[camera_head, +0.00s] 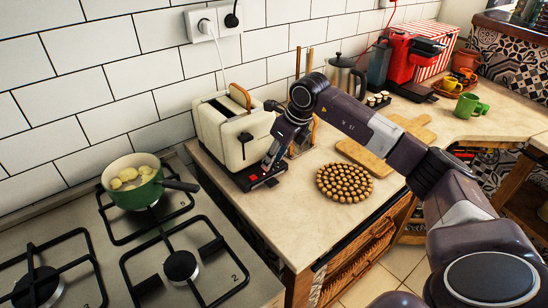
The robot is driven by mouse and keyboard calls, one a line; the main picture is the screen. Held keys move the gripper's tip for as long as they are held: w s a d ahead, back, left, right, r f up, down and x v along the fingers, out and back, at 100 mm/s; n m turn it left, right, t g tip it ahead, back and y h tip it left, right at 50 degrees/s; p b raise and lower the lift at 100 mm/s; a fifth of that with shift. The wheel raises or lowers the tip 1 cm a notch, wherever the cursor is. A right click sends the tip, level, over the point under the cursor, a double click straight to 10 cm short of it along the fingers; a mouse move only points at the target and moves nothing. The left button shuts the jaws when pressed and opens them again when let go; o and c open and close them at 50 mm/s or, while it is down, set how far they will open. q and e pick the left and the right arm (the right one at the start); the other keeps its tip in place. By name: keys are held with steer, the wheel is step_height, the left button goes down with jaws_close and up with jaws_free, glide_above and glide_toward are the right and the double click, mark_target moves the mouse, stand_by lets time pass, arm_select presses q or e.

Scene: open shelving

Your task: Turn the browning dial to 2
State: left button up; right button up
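The cream toaster (212,128) stands against the tiled wall at the left end of the counter. A brown slice (241,94) sticks up from its top. A dark strip with a small red spot (254,178) runs along the low front of the toaster. My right gripper (268,168) reaches down from the right and is at this front, close to or touching the strip. Its fingers are small and dark there, and I cannot tell whether they are open or shut. I cannot make out the browning dial or its setting; the gripper covers part of that front. My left gripper is not in view.
A green pot (136,190) stands on the gas hob (75,262) at left, its handle pointing towards the toaster. A round beaded trivet (344,183) lies right of the gripper. Cutting boards (363,160), a kettle (345,78) and a red coffee machine (408,62) stand farther back.

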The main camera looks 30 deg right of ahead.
jaws_close()
steer(key=shift+a+m+h, duration=0.15)
steer(key=shift+m+h, duration=0.55)
steer(key=shift+m, duration=1.2)
jaws_free()
steer(key=v, duration=1.2)
steer(key=shift+r, duration=0.1)
